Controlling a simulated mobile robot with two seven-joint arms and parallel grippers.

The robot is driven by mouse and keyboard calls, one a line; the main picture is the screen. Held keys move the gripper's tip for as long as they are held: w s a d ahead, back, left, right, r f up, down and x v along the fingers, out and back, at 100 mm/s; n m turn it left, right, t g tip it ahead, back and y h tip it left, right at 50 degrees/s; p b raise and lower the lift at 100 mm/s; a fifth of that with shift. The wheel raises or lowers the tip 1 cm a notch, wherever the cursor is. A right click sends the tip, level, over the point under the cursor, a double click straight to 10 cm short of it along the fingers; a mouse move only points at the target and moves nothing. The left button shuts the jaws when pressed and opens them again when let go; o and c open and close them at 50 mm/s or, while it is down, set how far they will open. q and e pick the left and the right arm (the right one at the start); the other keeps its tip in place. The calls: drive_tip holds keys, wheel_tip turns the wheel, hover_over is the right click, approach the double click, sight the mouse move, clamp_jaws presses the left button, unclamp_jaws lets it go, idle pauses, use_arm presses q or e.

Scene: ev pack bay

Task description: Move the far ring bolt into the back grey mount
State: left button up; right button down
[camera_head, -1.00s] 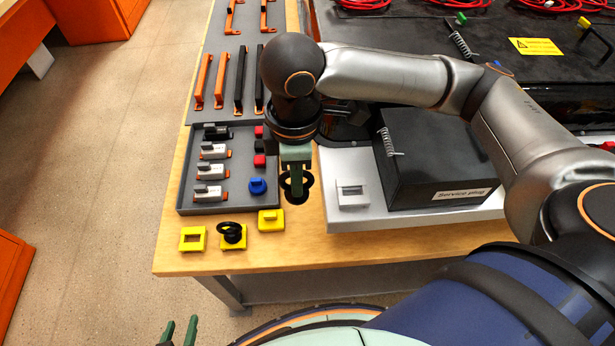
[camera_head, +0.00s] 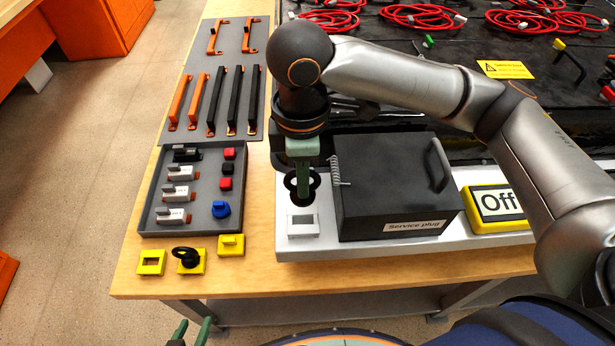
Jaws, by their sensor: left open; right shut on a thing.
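My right gripper (camera_head: 303,190) points down and is shut on a black ring bolt (camera_head: 289,182), held over the left end of the light grey plate (camera_head: 285,246). A grey mount (camera_head: 302,225) with a square opening shows on the plate just in front of it. The back grey mount is not clearly visible; the gripper and ring cover the area behind. A second black ring bolt (camera_head: 187,254) sits in the middle yellow mount (camera_head: 198,268) near the table's front edge. My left gripper (camera_head: 192,327) is open and empty at the bottom edge, low in front of the table.
A black service plug box (camera_head: 390,190) stands right of the held ring, with a coiled spring at its left side. A grey tray (camera_head: 200,222) of small parts lies left. A yellow-framed Off sign (camera_head: 497,206) is at right. Another yellow mount (camera_head: 151,262) looks empty.

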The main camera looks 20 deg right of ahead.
sight(303, 205)
drive_tip(key=shift+f+b, duration=0.55)
drive_tip(key=shift+f, duration=0.7)
wheel_tip(303, 205, down, 3)
drive_tip(key=b, duration=0.3)
drive_tip(key=shift+r, duration=0.15)
drive_tip(key=shift+p, duration=0.5)
drive_tip(key=shift+p, duration=0.65)
drive_tip(key=shift+f, duration=1.3)
idle(0.3)
